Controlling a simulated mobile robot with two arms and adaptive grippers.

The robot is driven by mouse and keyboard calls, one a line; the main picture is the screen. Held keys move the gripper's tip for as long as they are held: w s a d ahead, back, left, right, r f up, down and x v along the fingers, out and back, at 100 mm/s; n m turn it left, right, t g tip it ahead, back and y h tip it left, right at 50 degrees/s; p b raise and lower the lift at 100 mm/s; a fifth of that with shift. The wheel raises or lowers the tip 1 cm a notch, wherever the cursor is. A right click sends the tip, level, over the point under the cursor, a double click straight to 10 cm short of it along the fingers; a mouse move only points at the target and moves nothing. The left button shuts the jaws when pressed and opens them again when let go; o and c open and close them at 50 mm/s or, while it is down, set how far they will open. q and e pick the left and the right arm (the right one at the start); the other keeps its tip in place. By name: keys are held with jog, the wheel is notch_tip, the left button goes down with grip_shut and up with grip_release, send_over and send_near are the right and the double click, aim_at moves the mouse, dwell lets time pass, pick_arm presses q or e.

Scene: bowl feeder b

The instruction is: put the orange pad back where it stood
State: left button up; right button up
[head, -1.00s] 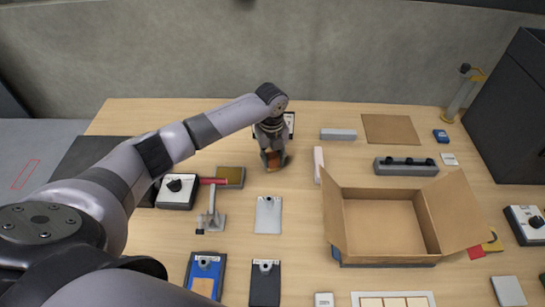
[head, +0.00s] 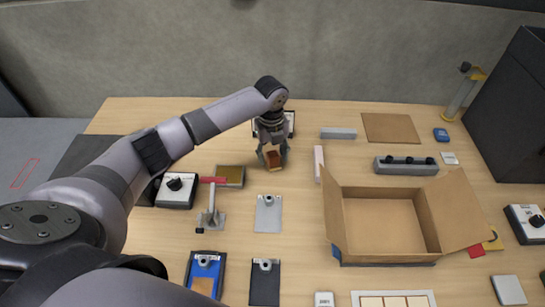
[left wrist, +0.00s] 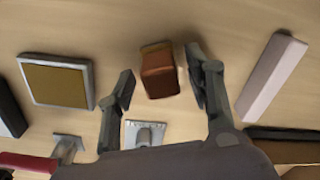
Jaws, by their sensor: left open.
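The orange-brown pad (left wrist: 159,71), a small block, stands on the wooden table. In the left wrist view it is between the two fingers of my left gripper (left wrist: 163,85), with a gap on the left side and a narrower one on the right. In the head view the pad (head: 273,158) shows below the gripper (head: 272,152), between its fingertips. My left gripper is open around the pad. Whether a finger touches it I cannot tell. My right gripper is not in view.
A framed brown plate (head: 230,176) and a toggle clamp with red handle (head: 211,208) are left of the pad. A pale pink bar (head: 319,164) and an open cardboard box (head: 385,225) are to the right. A grey clipboard (head: 268,215) lies in front.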

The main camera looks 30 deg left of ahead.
aim_at(272, 154)
pick_arm(q)
notch_tip(272, 154, up, 11)
jog(key=b, duration=0.1)
jog(key=shift+f+b, duration=0.15)
jog(key=shift+b, duration=0.15)
jog(key=shift+s+f, duration=0.1)
jog(key=shift+s, duration=0.05)
